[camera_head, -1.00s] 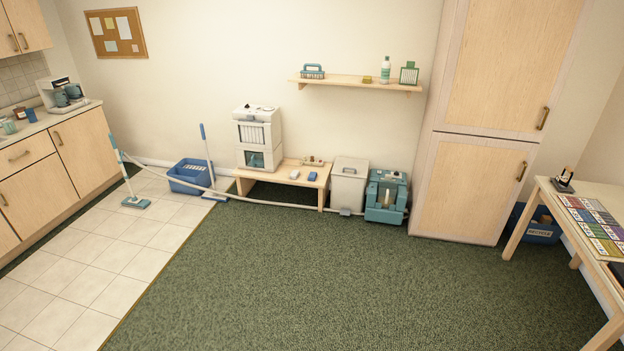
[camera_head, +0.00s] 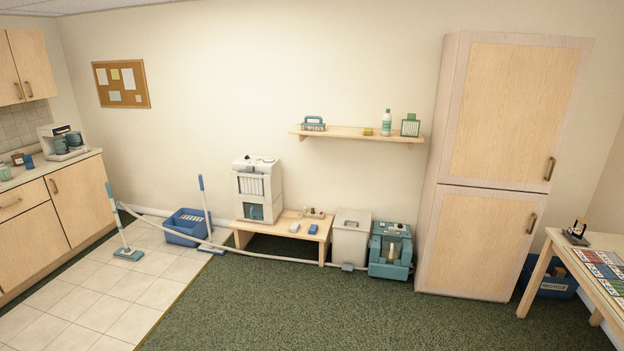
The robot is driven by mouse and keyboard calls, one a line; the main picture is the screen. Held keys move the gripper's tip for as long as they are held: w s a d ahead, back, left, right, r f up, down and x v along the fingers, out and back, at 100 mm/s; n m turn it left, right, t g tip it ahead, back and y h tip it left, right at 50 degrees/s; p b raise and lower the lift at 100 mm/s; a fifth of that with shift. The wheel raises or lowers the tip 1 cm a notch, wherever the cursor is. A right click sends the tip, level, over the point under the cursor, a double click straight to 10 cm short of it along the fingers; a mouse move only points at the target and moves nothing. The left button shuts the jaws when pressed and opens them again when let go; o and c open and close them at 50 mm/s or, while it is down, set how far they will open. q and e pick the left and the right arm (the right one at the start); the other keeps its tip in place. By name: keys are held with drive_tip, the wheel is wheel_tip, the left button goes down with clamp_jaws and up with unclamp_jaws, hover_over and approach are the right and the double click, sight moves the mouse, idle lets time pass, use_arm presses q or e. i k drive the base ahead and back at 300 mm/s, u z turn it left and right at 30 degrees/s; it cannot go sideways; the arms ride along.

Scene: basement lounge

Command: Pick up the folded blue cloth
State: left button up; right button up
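A small blue item (camera_head: 313,229), which looks like the folded blue cloth, lies on the right part of a low wooden bench (camera_head: 322,237) against the back wall. It is too small to make out its folds. A small white item (camera_head: 294,227) lies just left of it, apart from it. Neither of my grippers is in view.
On the bench stands a white machine (camera_head: 257,190). Right of the bench are a white bin (camera_head: 350,240) and a teal machine (camera_head: 390,250). A pale hose (camera_head: 270,257) runs low across the bench front. Green carpet (camera_head: 330,315) ahead is clear. A blue bucket (camera_head: 184,237) stands left.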

sight(313, 229)
drive_tip(key=z, duration=0.4)
drive_tip(key=i, duration=3.75)
drive_tip(key=u, duration=1)
drive_tip(key=i, duration=1.4)
drive_tip(key=u, duration=0.55)
